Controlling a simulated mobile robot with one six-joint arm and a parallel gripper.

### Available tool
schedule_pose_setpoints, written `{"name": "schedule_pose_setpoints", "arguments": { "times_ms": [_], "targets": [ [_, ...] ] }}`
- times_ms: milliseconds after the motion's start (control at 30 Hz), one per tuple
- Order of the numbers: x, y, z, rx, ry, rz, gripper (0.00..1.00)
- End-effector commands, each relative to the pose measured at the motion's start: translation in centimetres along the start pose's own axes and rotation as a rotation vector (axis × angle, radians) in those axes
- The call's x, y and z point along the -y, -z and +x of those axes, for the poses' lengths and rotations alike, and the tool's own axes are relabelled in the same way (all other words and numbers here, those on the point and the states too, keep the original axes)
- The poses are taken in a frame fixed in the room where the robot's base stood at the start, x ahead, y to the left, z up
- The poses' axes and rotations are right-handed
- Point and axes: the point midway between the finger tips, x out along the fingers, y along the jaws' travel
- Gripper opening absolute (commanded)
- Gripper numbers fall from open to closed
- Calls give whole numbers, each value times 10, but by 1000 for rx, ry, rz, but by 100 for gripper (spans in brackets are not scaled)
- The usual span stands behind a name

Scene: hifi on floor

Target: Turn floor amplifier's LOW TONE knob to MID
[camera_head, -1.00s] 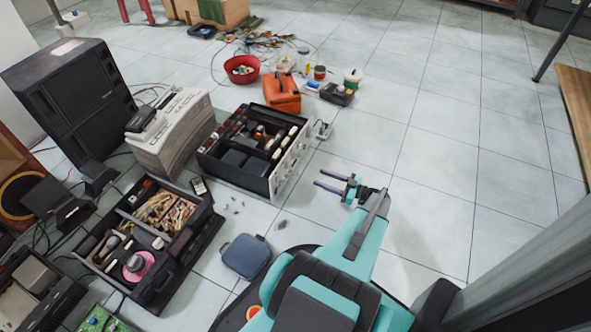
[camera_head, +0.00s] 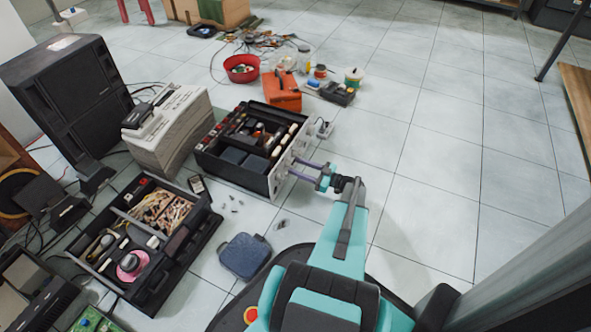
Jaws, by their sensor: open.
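The floor amplifier (camera_head: 233,165) is a black open-topped case on the tiles, with its pale front panel (camera_head: 282,172) facing right toward my arm. Small knobs show on the panel, but their labels and pointer positions are too small to read, so I cannot tell which one is LOW TONE. My gripper (camera_head: 301,170) is open, with its two purple-grey fingers reaching left to the panel. The fingertips overlap the panel's face in view; I cannot tell whether they touch it or straddle a knob.
An orange box (camera_head: 282,98) stands just behind the amplifier. A pale stacked unit (camera_head: 165,140) stands left of the amplifier. The tiles to the right are clear.

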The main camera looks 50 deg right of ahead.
Motion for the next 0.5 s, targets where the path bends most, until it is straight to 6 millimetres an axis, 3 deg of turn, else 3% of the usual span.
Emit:
{"name": "schedule_pose_setpoints", "arguments": {
  "times_ms": [200,500],
  "targets": [
    [0,-1,15,0,0,0,44],
    [0,0,16,0,-1,1,44]
  ]
}}
